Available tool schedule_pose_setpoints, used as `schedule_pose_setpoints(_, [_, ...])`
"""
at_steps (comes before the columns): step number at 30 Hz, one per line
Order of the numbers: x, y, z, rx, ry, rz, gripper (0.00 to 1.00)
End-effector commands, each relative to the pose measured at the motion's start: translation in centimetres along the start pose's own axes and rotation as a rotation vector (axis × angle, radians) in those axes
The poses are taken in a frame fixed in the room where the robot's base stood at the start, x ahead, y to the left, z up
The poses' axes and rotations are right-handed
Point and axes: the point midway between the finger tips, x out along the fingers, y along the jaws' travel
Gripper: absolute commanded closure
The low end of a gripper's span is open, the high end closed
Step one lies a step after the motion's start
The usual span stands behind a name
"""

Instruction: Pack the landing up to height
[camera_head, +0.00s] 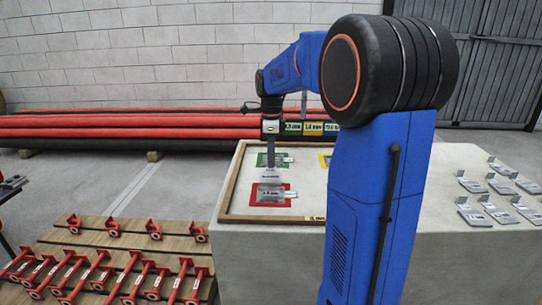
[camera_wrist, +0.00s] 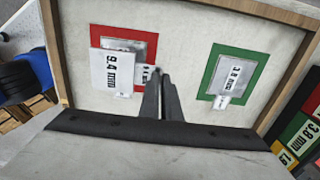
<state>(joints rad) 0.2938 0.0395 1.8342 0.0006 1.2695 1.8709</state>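A concrete landing with a wood-rimmed tray (camera_head: 229,189) stands in the middle. In the tray, a red square (camera_head: 257,203) carries a grey plate (camera_head: 270,191). A green square (camera_head: 262,160) farther back also carries a plate. In the wrist view a "9.4 mm" card (camera_wrist: 112,71) overlaps the red square's left edge, and a "3.8 mm" plate (camera_wrist: 236,71) lies on the green square. My gripper (camera_head: 271,150) points down over the tray between the squares; in the wrist view its fingers (camera_wrist: 159,78) are close together. I cannot tell whether something thin is between them.
Several loose grey plates (camera_head: 475,214) lie on the concrete at right. A yellow square (camera_head: 324,160) is partly hidden by my arm. Red jack-like posts (camera_head: 93,272) lie on boards at left. Red and black pipes (camera_head: 120,126) run along the back wall. Coloured size labels (camera_head: 313,129) stand behind the tray.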

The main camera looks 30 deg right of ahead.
Motion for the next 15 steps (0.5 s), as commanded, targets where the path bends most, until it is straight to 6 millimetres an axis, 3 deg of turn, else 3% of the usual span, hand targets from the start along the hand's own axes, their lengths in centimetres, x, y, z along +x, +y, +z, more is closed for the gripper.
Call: schedule_pose_setpoints(15, [3.8, 0.0, 0.0, 0.0, 0.0, 0.001, 1.0])
